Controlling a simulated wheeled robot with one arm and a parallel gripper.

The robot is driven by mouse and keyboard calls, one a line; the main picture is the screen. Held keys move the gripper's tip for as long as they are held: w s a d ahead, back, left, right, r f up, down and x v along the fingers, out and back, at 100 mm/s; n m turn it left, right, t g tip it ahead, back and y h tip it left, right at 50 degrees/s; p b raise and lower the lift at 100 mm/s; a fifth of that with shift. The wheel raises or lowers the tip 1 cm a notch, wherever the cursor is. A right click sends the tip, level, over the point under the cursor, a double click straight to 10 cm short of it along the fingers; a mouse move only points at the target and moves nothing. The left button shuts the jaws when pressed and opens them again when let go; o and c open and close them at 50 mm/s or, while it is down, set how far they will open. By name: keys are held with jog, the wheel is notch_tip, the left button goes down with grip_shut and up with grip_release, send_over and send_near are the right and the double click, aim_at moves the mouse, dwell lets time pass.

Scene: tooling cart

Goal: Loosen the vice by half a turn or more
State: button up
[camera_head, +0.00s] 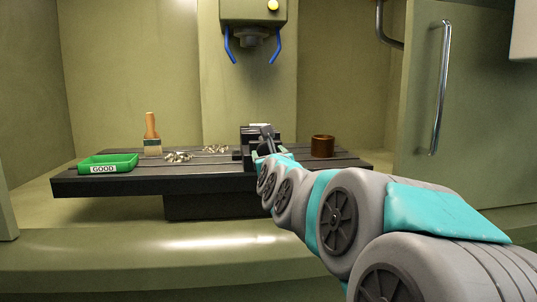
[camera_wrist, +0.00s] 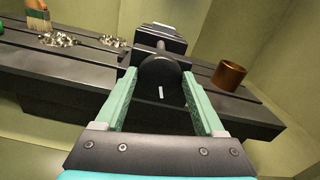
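The dark vice (camera_head: 247,148) stands on the slotted machine table, right of its middle. In the wrist view its body (camera_wrist: 163,30) lies straight ahead, with a shaft running toward me and ending in a round dark handle hub (camera_wrist: 160,73) with a small white mark. My gripper (camera_wrist: 160,82) is open, with its two green fingers on either side of the hub. Narrow gaps seem to show beside the hub; I cannot tell whether either finger touches it. In the head view a handle (camera_head: 267,133) shows at the vice, and my arm partly hides the gripper (camera_head: 270,157).
A copper-brown cup (camera_head: 323,146) stands right of the vice. To the left are metal shavings (camera_head: 178,157), a brush (camera_head: 152,142) and a green "GOOD" tray (camera_head: 108,164). The spindle head (camera_head: 252,14) with blue nozzles hangs above. A door handle (camera_head: 440,90) is at right.

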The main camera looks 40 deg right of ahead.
jog(key=c, duration=0.8)
jog(key=shift+n, duration=0.5)
